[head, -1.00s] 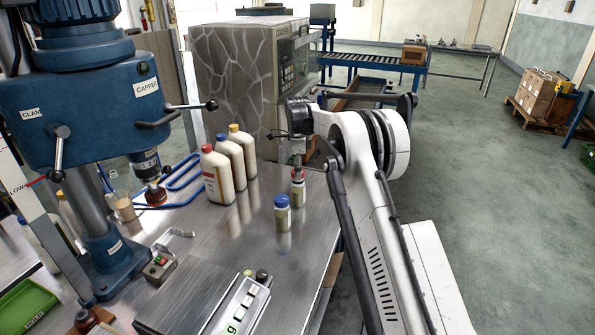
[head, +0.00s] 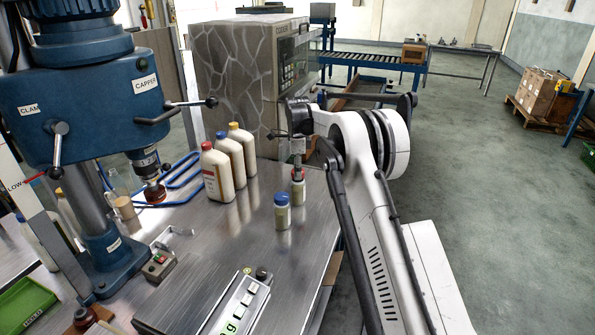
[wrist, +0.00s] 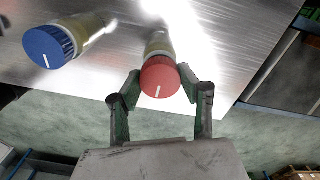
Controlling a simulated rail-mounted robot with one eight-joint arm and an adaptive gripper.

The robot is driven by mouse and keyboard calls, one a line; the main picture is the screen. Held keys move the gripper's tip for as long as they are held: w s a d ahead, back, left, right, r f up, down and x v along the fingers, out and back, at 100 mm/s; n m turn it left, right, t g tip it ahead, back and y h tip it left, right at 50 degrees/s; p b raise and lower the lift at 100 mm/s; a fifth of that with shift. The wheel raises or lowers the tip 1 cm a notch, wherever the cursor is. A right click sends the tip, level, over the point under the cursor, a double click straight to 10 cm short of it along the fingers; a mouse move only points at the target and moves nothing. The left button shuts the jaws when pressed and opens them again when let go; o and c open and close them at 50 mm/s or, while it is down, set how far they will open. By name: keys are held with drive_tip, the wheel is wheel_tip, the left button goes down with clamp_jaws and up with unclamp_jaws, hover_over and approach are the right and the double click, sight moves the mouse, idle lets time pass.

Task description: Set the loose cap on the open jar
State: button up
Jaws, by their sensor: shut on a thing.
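The red cap (wrist: 160,78), with a white line on its top, sits between the fingers of my gripper (wrist: 160,92) in the wrist view. My gripper is shut on it. The jar (wrist: 158,43) shows directly beneath the cap, a pale greenish body standing on the steel table. In the head view the red cap (head: 298,174) is over the top of this jar (head: 298,192), below my gripper (head: 298,165). The cap looks in line with the jar, but I cannot tell if it is fully seated.
A blue-capped jar (head: 282,211) stands close by, left of the held cap; it also shows in the wrist view (wrist: 50,46). Three large bottles (head: 217,172) stand further left on the table (head: 250,230). The table's right edge is close to my gripper.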

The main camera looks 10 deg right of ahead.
drive_tip(key=shift+f+b, duration=0.35)
drive_tip(key=shift+f, duration=0.1)
idle(0.4)
drive_tip(key=o, duration=0.8)
wheel_tip(320, 180, up, 12)
drive_tip(key=s+r+n+t, duration=0.1)
drive_tip(key=s+r+n, duration=0.2)
drive_tip(key=s+r, duration=0.45)
drive_tip(key=s+r+n+t, duration=0.1)
drive_tip(key=s+r+n, duration=0.3)
drive_tip(key=s, duration=0.6)
drive_tip(key=s+r+n+t, duration=0.25)
drive_tip(key=s+r, duration=0.25)
drive_tip(key=s, duration=0.3)
drive_tip(key=s+f+n+t, duration=0.1)
drive_tip(key=s+f+n, duration=0.2)
drive_tip(key=s, duration=0.6)
drive_tip(key=s+f+n, duration=0.4)
drive_tip(key=s, duration=0.6)
drive_tip(key=s+f+n+t, duration=0.1)
drive_tip(key=s+f+n, duration=0.2)
drive_tip(key=s, duration=0.7)
drive_tip(key=shift+s+d+f+n+t, duration=0.1)
drive_tip(key=shift+f+n+t, duration=0.2)
drive_tip(key=shift+f, duration=0.4)
